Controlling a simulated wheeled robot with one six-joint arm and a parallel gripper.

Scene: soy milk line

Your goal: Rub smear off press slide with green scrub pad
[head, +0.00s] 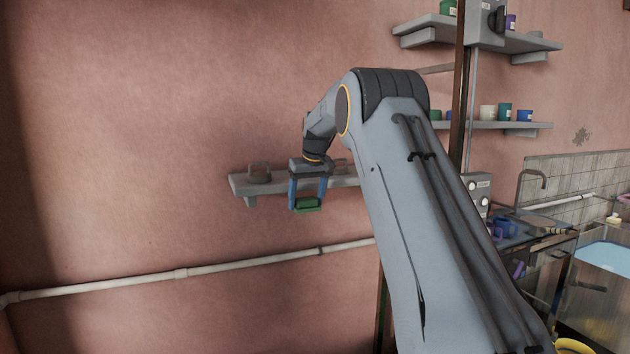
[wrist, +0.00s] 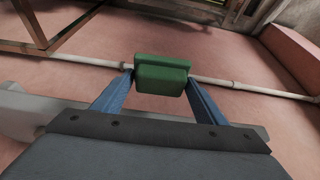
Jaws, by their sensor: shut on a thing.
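My gripper (head: 307,199) has two blue fingers and is shut on the green scrub pad (head: 306,204). The pad is held between the fingertips, in front of the pink wall and by a small grey shelf. In the wrist view the green pad (wrist: 162,74) sits between the tips of the blue fingers of my gripper (wrist: 162,80). I cannot make out the press slide or a smear on it in either view.
The small grey wall shelf (head: 240,186) holds a round grey item (head: 259,173). A white pipe (head: 200,270) runs along the wall below. Higher shelves (head: 480,125) with cups stand right, above a cluttered counter and a basin (head: 607,257). The wall's left part is clear.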

